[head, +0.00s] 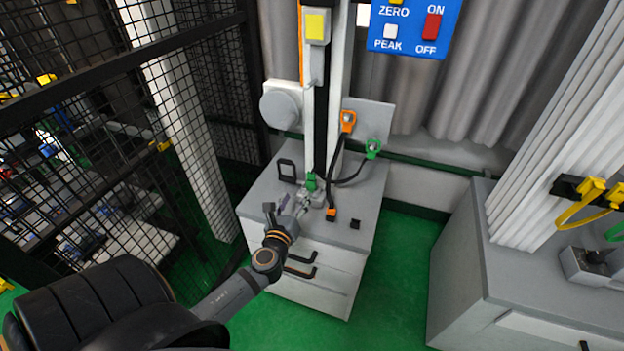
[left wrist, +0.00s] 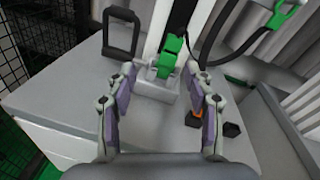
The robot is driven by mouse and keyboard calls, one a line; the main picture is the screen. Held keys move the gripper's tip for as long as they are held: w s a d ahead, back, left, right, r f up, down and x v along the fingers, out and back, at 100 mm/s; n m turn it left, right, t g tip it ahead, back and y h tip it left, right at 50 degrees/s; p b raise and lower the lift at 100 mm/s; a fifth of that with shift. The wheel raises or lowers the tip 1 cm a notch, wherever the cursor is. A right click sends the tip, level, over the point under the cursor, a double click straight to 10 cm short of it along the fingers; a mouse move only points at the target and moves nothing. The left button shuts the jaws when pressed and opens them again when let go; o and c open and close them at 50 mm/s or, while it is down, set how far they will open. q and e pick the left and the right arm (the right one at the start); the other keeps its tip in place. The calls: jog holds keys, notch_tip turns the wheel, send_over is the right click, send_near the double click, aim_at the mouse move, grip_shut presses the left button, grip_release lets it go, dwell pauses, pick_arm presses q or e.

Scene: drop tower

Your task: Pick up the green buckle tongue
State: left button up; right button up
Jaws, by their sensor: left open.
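The green buckle tongue (head: 311,181) stands at the foot of the tower column on the grey bench top. In the left wrist view the green tongue (left wrist: 170,55) sits at a light grey block (left wrist: 157,87), ahead of and between my fingertips. My left gripper (head: 296,203) is open and reaches in over the bench from the front left. In the left wrist view its two fingers (left wrist: 161,72) stand apart on either side of the tongue, with nothing held. Whether they touch it cannot be told. My right gripper is not in view.
A black handle frame (head: 287,171) stands left of the column. An orange piece (head: 331,214) and a small black block (head: 355,224) lie to the right. Dark straps hang from orange (head: 348,121) and green (head: 373,148) anchors. A mesh fence (head: 200,95) borders the left.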

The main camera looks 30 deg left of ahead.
aim_at(311, 175)
pick_arm(q)
jog(key=shift+w+a+r+m+t+h, duration=0.25)
jog(key=shift+w+m, duration=0.55)
jog(key=shift+w, duration=1.05)
jog(key=shift+w+a+r+m+t+h, duration=0.1)
jog(key=shift+w+a+m+t+h, duration=0.15)
jog(key=shift+w+m, duration=1.1)
jog(key=shift+w+a+r+m+t+h, duration=0.15)
jog(key=shift+w+a+m+t, duration=0.15)
jog(key=shift+w, duration=2.1)
jog(key=shift+s, duration=0.15)
jog(key=shift+c, duration=0.6)
jog(key=c, duration=0.8)
